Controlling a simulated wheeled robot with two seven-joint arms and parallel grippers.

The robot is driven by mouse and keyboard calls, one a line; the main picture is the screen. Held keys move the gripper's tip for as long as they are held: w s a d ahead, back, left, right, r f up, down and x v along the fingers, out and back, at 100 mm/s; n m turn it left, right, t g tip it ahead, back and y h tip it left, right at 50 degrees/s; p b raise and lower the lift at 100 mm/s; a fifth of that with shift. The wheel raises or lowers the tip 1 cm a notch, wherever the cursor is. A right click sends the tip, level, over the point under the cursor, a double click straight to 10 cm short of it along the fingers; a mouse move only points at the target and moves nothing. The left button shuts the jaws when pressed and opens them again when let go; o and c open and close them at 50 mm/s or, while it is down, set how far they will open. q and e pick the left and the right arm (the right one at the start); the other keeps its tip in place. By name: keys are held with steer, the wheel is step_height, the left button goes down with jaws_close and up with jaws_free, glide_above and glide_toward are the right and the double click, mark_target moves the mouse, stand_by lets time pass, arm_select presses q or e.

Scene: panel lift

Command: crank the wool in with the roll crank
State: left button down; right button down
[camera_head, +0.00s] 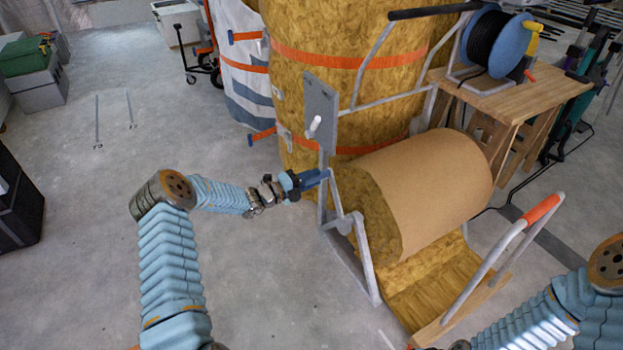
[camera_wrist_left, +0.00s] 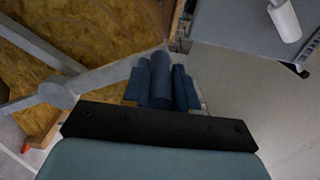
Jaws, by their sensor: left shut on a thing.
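The roll crank (camera_head: 333,192) is a grey metal arm on the near end of the wool roll, with its hub low on the frame. My left gripper (camera_head: 312,178) is shut on the crank's dark blue handle, left of the roll. In the left wrist view the handle (camera_wrist_left: 160,80) stands between the two blue fingers, and the grey crank arm (camera_wrist_left: 105,76) runs left to its hub. The wool roll (camera_head: 425,190), brown-faced with yellow wool at its end, lies in the metal frame above a flat strip of wool (camera_head: 428,285). My right gripper is out of view; only its arm shows at lower right.
A grey plate with a white knob (camera_head: 320,110) stands above the crank. Tall strapped wool bales (camera_head: 335,50) stand behind. A wooden bench (camera_head: 505,95) bears a cable reel (camera_head: 493,42). An orange-gripped bar (camera_head: 520,225) rises at right.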

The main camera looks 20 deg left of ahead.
arm_select(q)
steer(key=c, duration=0.9)
jaws_free()
steer(key=shift+f, duration=0.1)
steer(key=v, duration=1.3)
steer(key=shift+s+a, duration=0.2)
steer(key=shift+s, duration=0.15)
